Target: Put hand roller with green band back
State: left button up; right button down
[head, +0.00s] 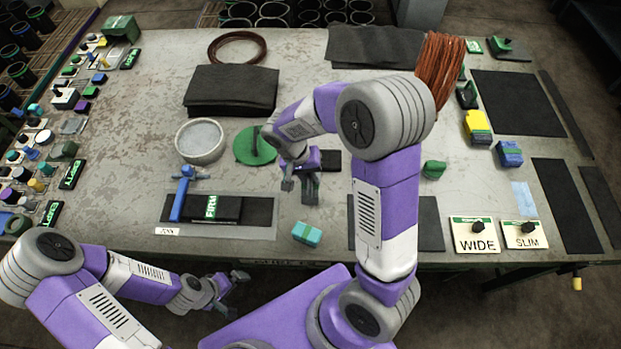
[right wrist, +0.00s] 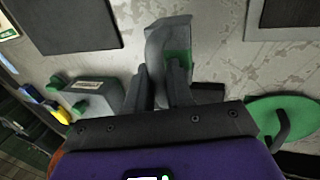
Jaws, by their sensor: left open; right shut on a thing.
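My right gripper (head: 300,190) is over the middle of the table, pointing down. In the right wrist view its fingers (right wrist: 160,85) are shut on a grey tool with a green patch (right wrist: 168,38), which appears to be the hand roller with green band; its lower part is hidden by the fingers. Another hand roller, with a blue handle (head: 179,200), lies at the left side of the front tray (head: 255,230). My left gripper (head: 237,281) is open and empty, low in front of the table's front edge.
A green disc with a dark handle (head: 256,146) and a black block (head: 329,160) are near the right gripper. A white bowl (head: 200,141) stands left. A dark mat (head: 425,218) lies right, partly behind my arm.

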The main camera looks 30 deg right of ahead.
jog(key=shift+f, duration=0.5)
jog(key=shift+f, duration=0.15)
jog(key=c, duration=1)
grip_release()
jog(key=shift+r, duration=0.3)
jog(key=p+v, duration=0.2)
jog(key=v, duration=1)
jog(key=shift+p, duration=0.3)
